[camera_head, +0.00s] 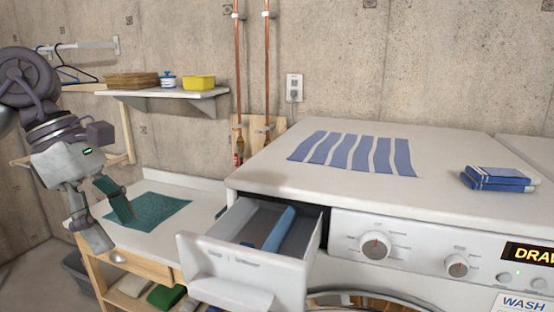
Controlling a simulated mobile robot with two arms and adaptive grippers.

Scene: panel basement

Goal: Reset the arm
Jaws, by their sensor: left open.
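My left gripper (126,228) comes in from the left in the head view. It is open and empty, its fingers pointing down over the front of a white side counter with a teal mat (148,212). It is left of the washing machine's pulled-out detergent drawer (232,284) and apart from it. A blue object (279,230) lies inside the drawer. My right gripper is not in view.
The washing machine top (270,170) carries a blue-and-white striped cloth (355,152) and blue packets (498,178). A wall shelf (170,95) holds a wooden box, a small jar and a yellow box.

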